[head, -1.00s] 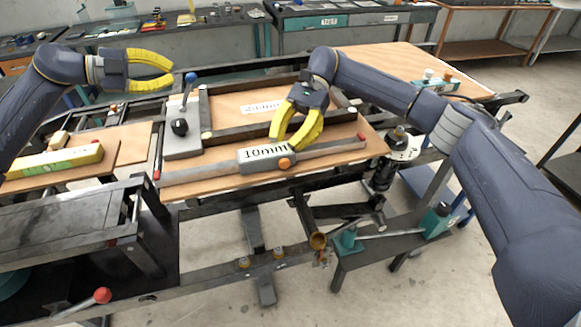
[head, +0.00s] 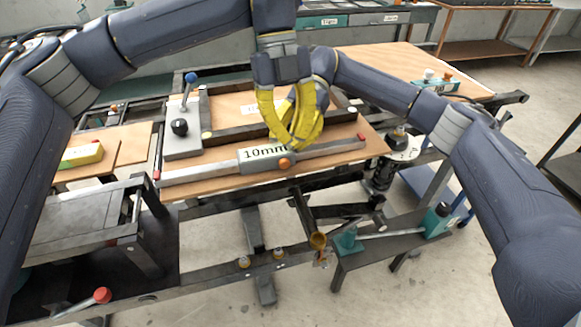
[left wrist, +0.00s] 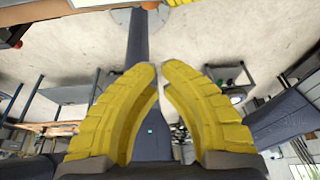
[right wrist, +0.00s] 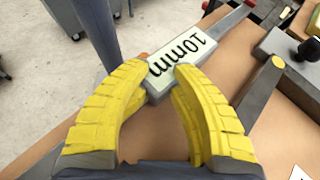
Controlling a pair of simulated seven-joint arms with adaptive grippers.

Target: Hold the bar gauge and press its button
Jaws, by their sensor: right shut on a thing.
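The bar gauge is a long grey bar with a central block (head: 262,153) marked 10mm and a round orange button (head: 285,163) on its front. It lies along the front of the wooden board. My right gripper (right wrist: 163,72) is shut on the gauge's middle block, which also shows in the right wrist view (right wrist: 184,56). My left gripper (left wrist: 160,68) has its fingertips brought together, with nothing seen between them. In the head view it overlaps my right gripper just above the button; whether it touches anything there is unclear.
A grey block with a blue-knobbed lever (head: 191,78) and a black knob (head: 180,127) stands left of the gauge. A yellow-green box (head: 81,155) lies on the left board. A dark frame bar crosses behind the gauge.

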